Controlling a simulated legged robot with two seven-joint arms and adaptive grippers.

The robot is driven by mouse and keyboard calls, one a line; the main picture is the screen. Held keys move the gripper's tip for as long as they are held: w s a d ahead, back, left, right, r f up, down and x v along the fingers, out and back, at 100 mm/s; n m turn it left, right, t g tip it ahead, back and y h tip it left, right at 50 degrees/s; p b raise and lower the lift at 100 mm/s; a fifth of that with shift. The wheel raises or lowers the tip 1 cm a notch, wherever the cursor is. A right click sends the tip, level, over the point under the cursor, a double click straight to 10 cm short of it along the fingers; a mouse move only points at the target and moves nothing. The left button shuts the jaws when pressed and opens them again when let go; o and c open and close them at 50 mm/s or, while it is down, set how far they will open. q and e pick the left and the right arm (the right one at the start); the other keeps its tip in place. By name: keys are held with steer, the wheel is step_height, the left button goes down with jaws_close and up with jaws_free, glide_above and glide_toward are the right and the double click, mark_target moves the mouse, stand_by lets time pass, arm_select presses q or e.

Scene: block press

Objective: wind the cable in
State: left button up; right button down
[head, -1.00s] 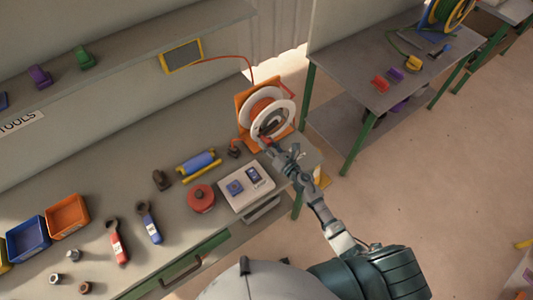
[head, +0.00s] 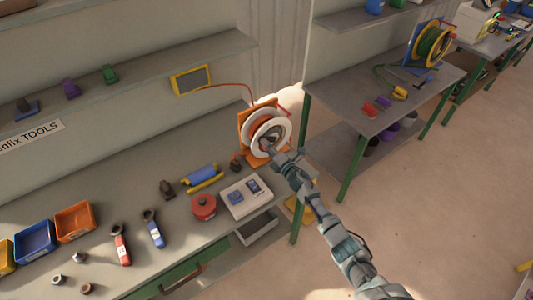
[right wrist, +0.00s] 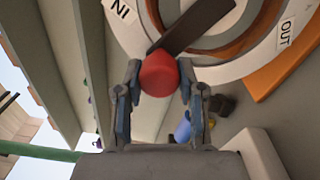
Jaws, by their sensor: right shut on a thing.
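The cable reel (head: 284,134) has white flanges and stands in an orange frame (head: 243,117) at the bench's far right end. In the right wrist view its flange (right wrist: 262,45) carries the labels IN and OUT. A dark crank arm (right wrist: 195,25) ends in a red knob (right wrist: 159,74). My right gripper (head: 269,150) is at the reel's front, its fingers shut around the knob in the right wrist view (right wrist: 159,95). The orange-red cable (head: 229,85) runs from beside the yellow-framed panel (head: 191,80) toward the reel. My left gripper is not in view.
Bins (head: 74,221) stand at far left. A second table (head: 365,85) holds another reel (head: 432,45). Open floor lies right.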

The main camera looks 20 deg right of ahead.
steer(key=shift+w+d+r+m+p, duration=0.2)
steer(key=shift+d+r+m+p, duration=0.35)
steer(key=shift+m, duration=0.65)
steer(key=c, duration=0.7)
jaws_free()
steer(key=shift+f, duration=0.1)
steer(key=v, duration=1.1)
steer(key=shift+s+d, duration=0.25)
steer(key=shift+s, duration=0.1)
steer(key=shift+f, duration=0.1)
